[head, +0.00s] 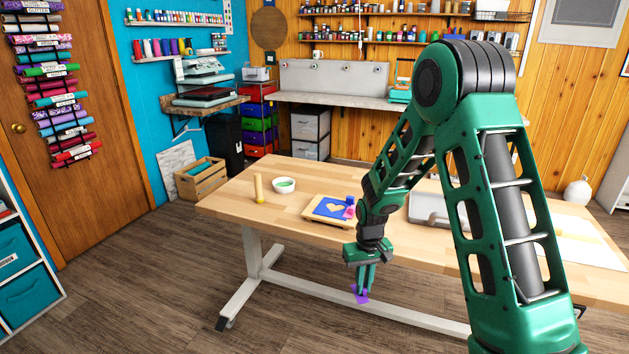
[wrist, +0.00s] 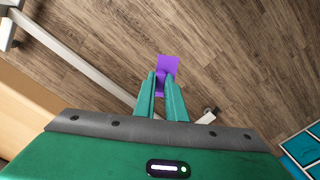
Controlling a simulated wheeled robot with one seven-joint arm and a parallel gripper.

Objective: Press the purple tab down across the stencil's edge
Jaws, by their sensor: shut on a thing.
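My gripper (head: 364,284) points down in front of the table's near edge in the head view. It is shut on the purple tab (head: 361,298), a small thin piece that sticks out below the fingertips. In the wrist view the tab (wrist: 168,66) shows beyond the fingertips (wrist: 161,86), with bare floor behind it. The stencil (head: 333,208) is a blue sheet with a pale heart shape, on a wooden board (head: 312,212) on the table. A pink piece and a blue piece stand at its right side, partly beside my arm. My gripper is apart from the stencil, nearer the camera.
On the wooden table (head: 235,195), a pale upright roller-like tool (head: 259,190) and a white bowl with green contents (head: 285,185) stand left of the board. A grey machine (head: 428,208) lies right, partly behind my arm. The table's front edge lies between my gripper and the board.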

